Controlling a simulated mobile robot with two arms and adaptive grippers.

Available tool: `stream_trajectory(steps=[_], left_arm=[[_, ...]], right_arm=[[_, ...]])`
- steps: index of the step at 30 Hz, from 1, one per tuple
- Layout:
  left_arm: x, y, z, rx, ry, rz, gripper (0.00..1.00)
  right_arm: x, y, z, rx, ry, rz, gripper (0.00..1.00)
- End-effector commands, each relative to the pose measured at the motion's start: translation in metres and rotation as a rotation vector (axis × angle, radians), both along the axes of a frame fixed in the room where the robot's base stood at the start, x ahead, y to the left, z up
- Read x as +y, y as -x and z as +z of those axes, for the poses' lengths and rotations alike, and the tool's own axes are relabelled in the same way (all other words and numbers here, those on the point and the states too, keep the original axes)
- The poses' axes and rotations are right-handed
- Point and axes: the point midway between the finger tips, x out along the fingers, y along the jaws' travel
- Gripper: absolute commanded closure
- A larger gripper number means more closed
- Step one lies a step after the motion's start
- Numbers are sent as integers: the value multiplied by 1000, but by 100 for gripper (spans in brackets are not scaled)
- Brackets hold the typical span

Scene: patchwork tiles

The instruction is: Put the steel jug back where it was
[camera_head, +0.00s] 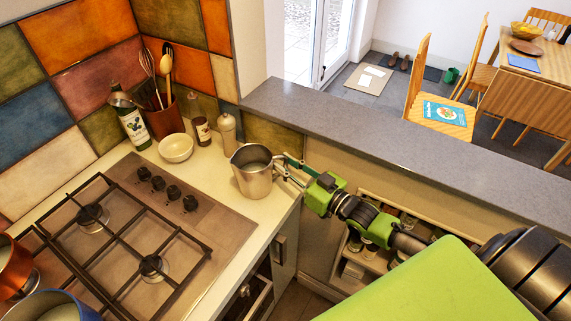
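The steel jug (252,182) is upright at the right end of the pale worktop, close to its front edge and beside the raised grey ledge. A pale content shows inside its mouth. My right gripper (284,168) reaches in from the right, with its fingers at the jug's right side, where a handle would be. The fingers are small and overlap the jug's edge, so I cannot tell whether they are closed on it. I also cannot tell whether the jug's base touches the worktop. My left gripper is not in view.
A white bowl (176,148), a pepper mill (227,130), a small dark bottle (201,131), a utensil pot (165,120) and an oil bottle (133,126) stand along the wall. The gas hob (130,240) lies left of the jug. A grey ledge (400,147) runs behind my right arm.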

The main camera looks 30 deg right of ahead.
Motion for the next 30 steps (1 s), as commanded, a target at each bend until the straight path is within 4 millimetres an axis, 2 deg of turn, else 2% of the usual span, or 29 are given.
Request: stream_trajectory(steps=[10, 13, 30], left_arm=[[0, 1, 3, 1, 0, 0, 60], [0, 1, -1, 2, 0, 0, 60], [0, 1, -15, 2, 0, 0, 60]], right_arm=[[0, 0, 4, -1, 0, 1, 76], [-2, 8, 1, 1, 0, 0, 76], [-32, 95, -1, 3, 0, 0, 76]])
